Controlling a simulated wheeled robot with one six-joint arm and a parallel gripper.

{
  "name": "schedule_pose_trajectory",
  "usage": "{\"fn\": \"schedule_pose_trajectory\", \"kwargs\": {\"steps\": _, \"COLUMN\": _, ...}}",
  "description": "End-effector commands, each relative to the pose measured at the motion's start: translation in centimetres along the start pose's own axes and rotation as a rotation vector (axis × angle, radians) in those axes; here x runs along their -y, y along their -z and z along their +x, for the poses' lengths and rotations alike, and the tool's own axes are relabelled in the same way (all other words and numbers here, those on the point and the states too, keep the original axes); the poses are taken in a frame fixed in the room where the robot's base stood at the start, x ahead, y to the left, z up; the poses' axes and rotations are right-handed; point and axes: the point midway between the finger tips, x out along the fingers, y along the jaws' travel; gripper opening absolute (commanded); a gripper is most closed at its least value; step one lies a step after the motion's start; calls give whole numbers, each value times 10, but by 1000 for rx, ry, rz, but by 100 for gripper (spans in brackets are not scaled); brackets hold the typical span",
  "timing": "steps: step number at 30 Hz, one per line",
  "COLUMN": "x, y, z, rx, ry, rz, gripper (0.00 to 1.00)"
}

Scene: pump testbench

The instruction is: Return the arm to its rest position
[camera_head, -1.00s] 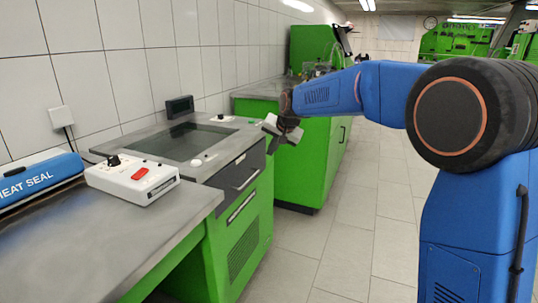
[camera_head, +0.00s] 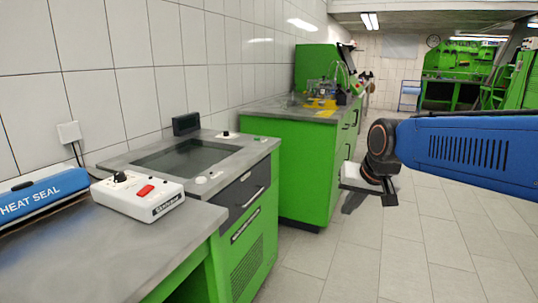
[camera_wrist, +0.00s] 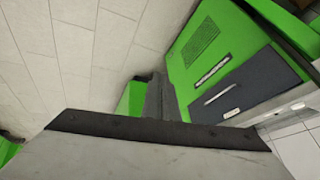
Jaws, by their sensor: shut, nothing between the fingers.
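My gripper (camera_head: 388,196) hangs at the end of my blue arm, right of the green cabinets and over the tiled floor in the head view. Its dark fingers are shut and hold nothing. In the wrist view the shut fingers (camera_wrist: 160,98) point out over the floor beside a green cabinet, apart from it. My arm reaches in from the right edge of the head view, and its base is out of view.
A green cabinet with a grey drawer (camera_head: 247,190) and a dark glass top panel stands left. A white control box (camera_head: 138,193) and a blue heat sealer (camera_head: 40,194) lie on the worktop. A second green bench (camera_head: 300,165) stands behind. Floor (camera_head: 430,250) is clear.

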Motion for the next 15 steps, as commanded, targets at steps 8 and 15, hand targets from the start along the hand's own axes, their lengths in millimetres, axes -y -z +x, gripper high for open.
{"fn": "schedule_pose_trajectory", "kwargs": {"steps": 8, "x": -53, "y": -94, "z": -26, "rx": 23, "ry": -52, "rz": -65, "gripper": 0}}
{"fn": "schedule_pose_trajectory", "kwargs": {"steps": 15, "x": -91, "y": -177, "z": -34, "rx": 51, "ry": -94, "rz": -121, "gripper": 0}}
